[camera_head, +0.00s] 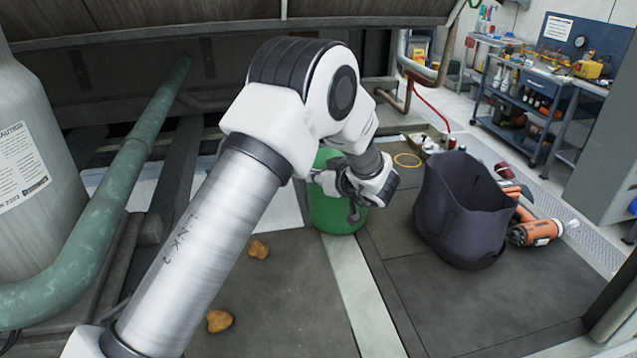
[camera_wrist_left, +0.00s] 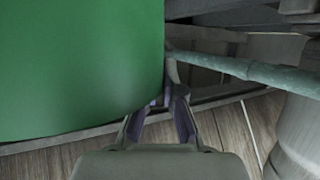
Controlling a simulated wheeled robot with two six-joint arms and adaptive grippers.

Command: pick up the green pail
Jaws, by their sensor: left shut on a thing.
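The green pail (camera_head: 334,212) stands in the middle of the head view, partly hidden behind my left arm and gripper. In the left wrist view the pail (camera_wrist_left: 80,65) fills the upper left, very close to the camera. My left gripper (camera_head: 350,205) is at the pail's near side, and its fingers (camera_wrist_left: 163,110) show at the pail's lower edge in the wrist view. The gripper is shut on the pail; the exact contact is partly hidden. I cannot tell whether the pail is clear of the floor. My right gripper is in neither view.
A dark open bag (camera_head: 462,215) stands to the right, with orange tools (camera_head: 535,232) beside it. Two brown lumps (camera_head: 220,321) lie on the floor. A green pipe (camera_head: 120,205) and a grey tank (camera_head: 30,170) are on the left. A tool cart (camera_head: 530,95) stands at the back right.

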